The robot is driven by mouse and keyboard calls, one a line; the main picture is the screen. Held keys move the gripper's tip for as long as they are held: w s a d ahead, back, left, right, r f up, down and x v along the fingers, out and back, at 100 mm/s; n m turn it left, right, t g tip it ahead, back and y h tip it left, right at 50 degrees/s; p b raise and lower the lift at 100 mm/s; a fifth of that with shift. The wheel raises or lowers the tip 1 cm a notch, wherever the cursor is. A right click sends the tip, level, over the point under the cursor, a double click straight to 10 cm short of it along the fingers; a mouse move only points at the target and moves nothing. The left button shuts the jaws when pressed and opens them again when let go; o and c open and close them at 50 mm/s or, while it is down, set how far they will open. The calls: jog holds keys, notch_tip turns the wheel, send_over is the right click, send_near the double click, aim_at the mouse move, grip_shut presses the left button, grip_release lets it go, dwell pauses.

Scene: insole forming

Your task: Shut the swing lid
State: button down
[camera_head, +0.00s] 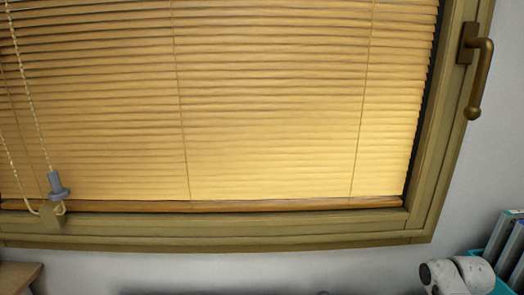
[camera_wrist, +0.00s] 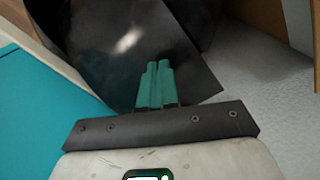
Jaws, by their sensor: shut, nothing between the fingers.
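My gripper (camera_wrist: 158,66) shows in the wrist view with its two teal fingers shut together and nothing between them. A dark, glossy panel (camera_wrist: 110,45) lies just beyond the fingertips and fills the upper middle of that view. It may be the swing lid, but I cannot tell for certain. Whether the fingertips touch it is not clear. No lid shows clearly in the head view, and the gripper does not show there.
A teal surface (camera_wrist: 35,125) lies left of the gripper in the wrist view; a pale floor or wall (camera_wrist: 255,75) is at right. The head view shows a window blind (camera_head: 280,110), a window handle (camera_head: 482,75) and a teal holder (camera_head: 503,287) with upright items at lower right.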

jog(key=shift+f+b, duration=0.95)
jog(key=shift+f, duration=0.7)
notch_tip(320, 180, up, 12)
jog(key=p, duration=1.1)
jog(key=shift+p, duration=0.3)
jog(key=s+a+f+n, duration=0.1)
jog(key=s+a+f, duration=0.1)
jog(key=s+a, duration=0.3)
jog(key=s+a+f+n+y, duration=0.1)
jog(key=s+a+f, duration=0.25)
jog(key=a, duration=0.35)
jog(key=s+a+f+n, duration=0.1)
jog(key=s+a+f, duration=0.1)
jog(key=s+a, duration=0.35)
jog(key=s+r+n, duration=0.1)
jog(key=s+r, duration=0.1)
jog(key=s, duration=0.8)
jog(key=s+r+t+h, duration=0.1)
jog(key=s+r, duration=0.2)
jog(key=s, duration=0.7)
jog(key=shift+n, duration=0.4)
jog(key=shift+a, duration=0.1)
